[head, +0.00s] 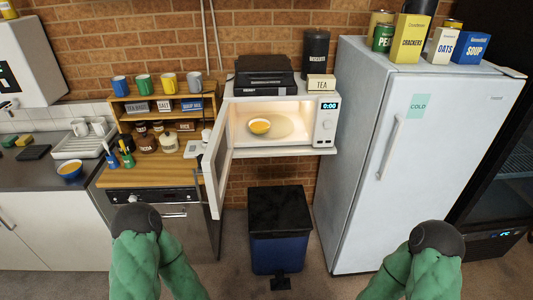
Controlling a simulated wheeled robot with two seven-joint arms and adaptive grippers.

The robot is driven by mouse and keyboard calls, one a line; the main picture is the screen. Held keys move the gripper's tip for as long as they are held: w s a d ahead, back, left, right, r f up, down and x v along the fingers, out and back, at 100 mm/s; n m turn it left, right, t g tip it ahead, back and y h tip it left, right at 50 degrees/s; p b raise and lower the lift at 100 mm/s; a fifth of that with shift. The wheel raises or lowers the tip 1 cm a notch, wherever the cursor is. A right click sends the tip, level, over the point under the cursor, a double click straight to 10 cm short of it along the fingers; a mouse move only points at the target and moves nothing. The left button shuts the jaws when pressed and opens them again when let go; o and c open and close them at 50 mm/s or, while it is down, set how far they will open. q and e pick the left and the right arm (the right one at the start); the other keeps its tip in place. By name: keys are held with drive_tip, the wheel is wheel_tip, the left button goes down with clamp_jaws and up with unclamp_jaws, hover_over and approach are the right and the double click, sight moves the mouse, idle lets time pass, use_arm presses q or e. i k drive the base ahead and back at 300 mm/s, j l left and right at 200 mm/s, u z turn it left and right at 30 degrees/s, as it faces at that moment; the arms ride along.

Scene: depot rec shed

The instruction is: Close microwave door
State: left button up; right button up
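The white microwave (325,128) sits on a wall shelf in the middle of the head view. Its door (216,167) is hinged at the left and stands wide open, swung out toward me. The lit inside shows a bowl (260,126) with orange-yellow contents on the round turntable (290,127). The display reads 0:00. Parts of my two green arms with dark round joints show at the bottom left and bottom right. Neither gripper is in view, and nothing of mine touches the door.
A blue bin with a black lid (280,210) stands on the floor below the microwave. A wooden counter (150,176) with jars is left of the door. A white fridge (365,150) stands close at the right. A black box (264,75) and a tea tin (321,83) rest on the microwave.

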sight(215, 161)
drive_tip(key=i+j+z, duration=0.2)
drive_tip(key=j, duration=0.3)
drive_tip(key=i+j+z, duration=0.15)
drive_tip(key=j, duration=0.35)
drive_tip(key=j+z, duration=0.2)
drive_tip(key=j, duration=0.3)
drive_tip(key=i+j+z, duration=0.15)
drive_tip(key=j, duration=0.4)
